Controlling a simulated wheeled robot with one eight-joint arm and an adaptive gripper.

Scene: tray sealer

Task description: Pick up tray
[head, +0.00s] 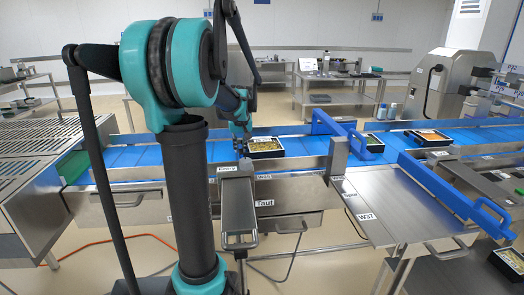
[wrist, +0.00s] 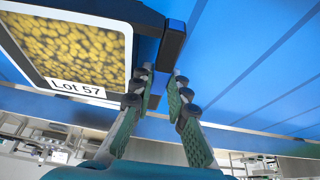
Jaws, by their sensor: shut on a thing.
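A black tray (head: 267,155) with yellowish contents stands on the blue conveyor, just right of my gripper (head: 241,143) in the head view. In the wrist view the tray (wrist: 172,46) fills the upper left, with its "Lot 57" label facing the camera. The fingertips' exact contact is partly hidden by the rim. In the head view the fingers are small and partly hidden by the arm.
A metal rail (head: 300,163) runs along the belt's near edge. Belt left of my gripper is clear.

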